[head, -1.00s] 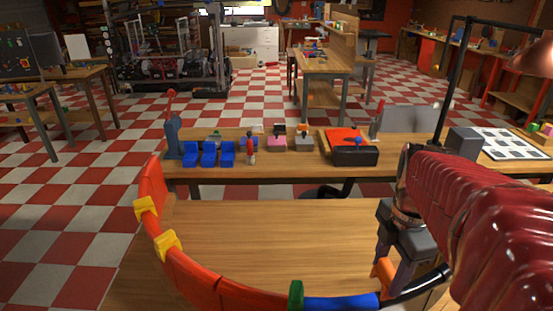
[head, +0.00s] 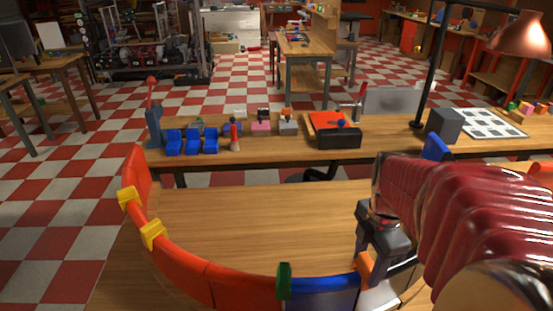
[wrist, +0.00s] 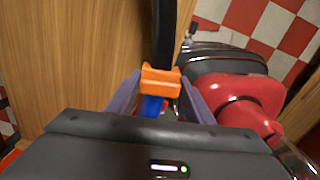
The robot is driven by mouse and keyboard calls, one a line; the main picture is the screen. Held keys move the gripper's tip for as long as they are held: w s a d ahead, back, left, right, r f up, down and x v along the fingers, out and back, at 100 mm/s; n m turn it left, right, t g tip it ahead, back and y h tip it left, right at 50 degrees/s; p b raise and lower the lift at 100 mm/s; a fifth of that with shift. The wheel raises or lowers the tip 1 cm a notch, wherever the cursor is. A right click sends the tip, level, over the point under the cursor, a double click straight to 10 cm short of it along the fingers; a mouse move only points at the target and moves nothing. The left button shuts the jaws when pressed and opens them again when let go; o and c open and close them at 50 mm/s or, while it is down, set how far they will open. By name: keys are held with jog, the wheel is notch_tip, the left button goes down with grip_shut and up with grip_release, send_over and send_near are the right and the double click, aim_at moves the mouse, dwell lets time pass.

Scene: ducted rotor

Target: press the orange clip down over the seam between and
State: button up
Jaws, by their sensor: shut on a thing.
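An orange clip (head: 365,267) is between the fingers of my gripper (head: 372,258), which is shut on it. In the wrist view the clip (wrist: 160,82) lies across a strip, with a black segment (wrist: 165,35) on its far side and a blue segment (wrist: 152,106) on its near side. In the head view the blue segment (head: 325,291) ends just left of the clip, and the black segment (head: 401,268) is right of it, partly hidden by my gripper. I cannot tell whether the clip is fully seated.
The curved ring continues left in red segments (head: 185,275), with yellow clips (head: 152,235) and a green clip (head: 284,281). The wooden table inside the ring (head: 255,225) is clear. Behind it, a bench (head: 265,152) holds blue bins (head: 190,142) and a lamp (head: 523,38).

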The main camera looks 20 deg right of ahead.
aim_at(369, 261)
jog(key=shift+f, duration=0.5)
jog(key=shift+f, duration=0.1)
dwell(0.4)
jog(key=o, duration=1.1)
notch_tip(369, 261, up, 14)
jog(key=shift+f, duration=0.15)
dwell(0.6)
